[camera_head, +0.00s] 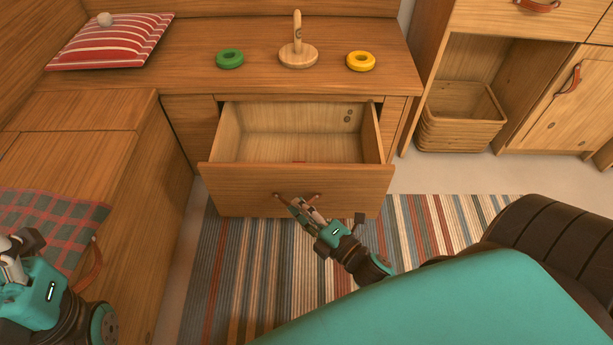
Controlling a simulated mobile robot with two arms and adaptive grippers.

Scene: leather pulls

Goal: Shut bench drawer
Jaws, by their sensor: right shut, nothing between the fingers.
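The bench drawer (240,186) is pulled well out of the wooden bench (190,60), and its inside looks nearly empty, with a small red thing partly hidden behind the front panel. A leather pull (283,197) is fixed on the front panel. My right gripper (300,206) is shut and empty, its fingertips at the drawer front by the pull; whether they touch it I cannot tell. My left gripper (12,250) is at the lower left edge, partly cut off, away from the drawer, and its fingers do not show clearly.
On the bench top are a red striped cushion (110,42), a green ring (230,59), a wooden peg stand (298,54) and a yellow ring (361,61). A side bench (110,165) flanks the drawer on the left. A slatted crate (460,125) stands at right. A striped rug (240,270) covers the floor.

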